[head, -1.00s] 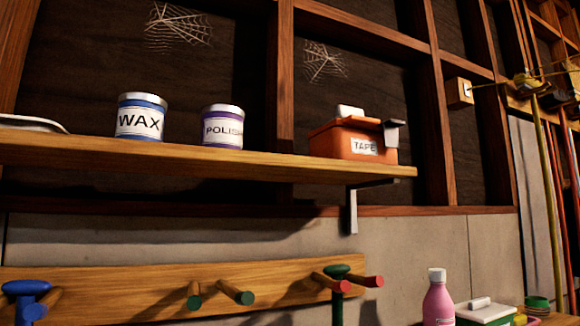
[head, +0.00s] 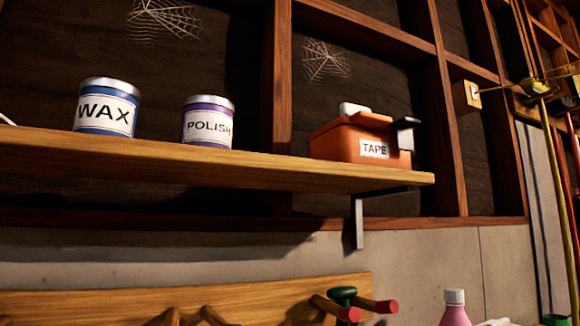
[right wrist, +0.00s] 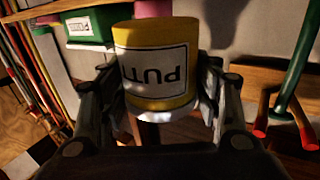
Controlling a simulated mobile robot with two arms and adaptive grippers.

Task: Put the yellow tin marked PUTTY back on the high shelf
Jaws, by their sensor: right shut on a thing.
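The yellow tin marked PUTTY (right wrist: 155,75) shows in the right wrist view, its label upside down in the picture. My right gripper (right wrist: 158,95) is shut on it, a finger on each side. The tin and both grippers are outside the head view. The high shelf (head: 250,168) crosses the head view. A blue WAX tin (head: 106,107), a purple POLISH tin (head: 208,123) and an orange TAPE box (head: 362,140) stand on it. Bare shelf shows between the POLISH tin and the TAPE box.
A metal bracket (head: 358,222) hangs under the shelf's right part. Below is a wooden peg rail (head: 270,293) with red-tipped pegs. A pink bottle (head: 455,308) stands lower right. A green box (right wrist: 90,28) shows behind the tin in the right wrist view.

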